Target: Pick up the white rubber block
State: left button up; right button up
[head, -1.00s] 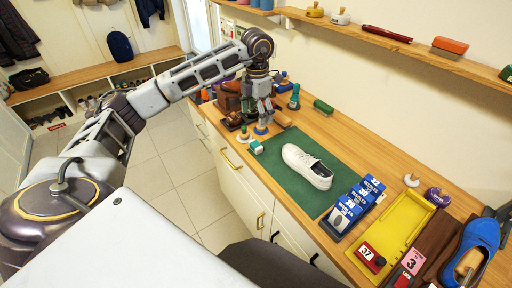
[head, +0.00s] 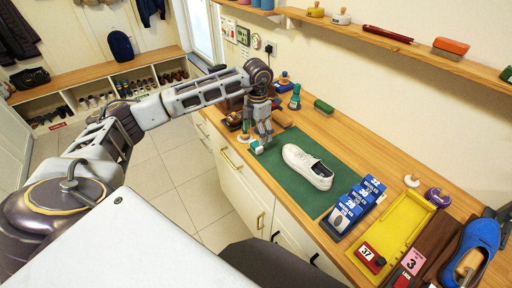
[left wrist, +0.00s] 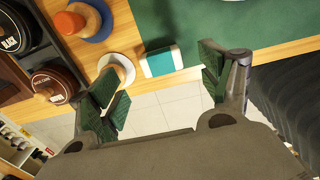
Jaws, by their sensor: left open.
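The white rubber block (left wrist: 160,62), with a teal band around it, lies near the table's front edge by the green mat in the left wrist view. In the head view the block (head: 256,147) shows small and partly covered by my fingers. My left gripper (head: 263,138) is just above it, pointing down. In the left wrist view my left gripper (left wrist: 160,78) is open and empty, with the block between and a little beyond its green-padded fingertips. My right gripper is not in view.
A white-based knob (left wrist: 118,70) stands close to the left finger, with an orange-topped brush (left wrist: 82,22) and round tins (left wrist: 52,85) beyond. A white shoe (head: 307,166) lies on the green mat (head: 285,185). Blue boxes (head: 355,203) stand further right.

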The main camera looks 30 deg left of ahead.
aim_at(256, 147)
pick_arm(q)
jog(key=shift+f, duration=0.25)
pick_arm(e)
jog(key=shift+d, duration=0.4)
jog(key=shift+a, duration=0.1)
pick_arm(q)
jog(key=shift+f, duration=0.65)
notch_tip(256, 147, down, 3)
jog(key=shift+w+r, duration=0.1)
jog(key=shift+f+p, duration=0.3)
jog(key=shift+f, duration=0.2)
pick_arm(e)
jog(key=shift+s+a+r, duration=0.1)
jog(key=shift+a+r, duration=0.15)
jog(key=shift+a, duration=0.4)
pick_arm(q)
jog(key=shift+c, duration=0.3)
jog(key=c, duration=1)
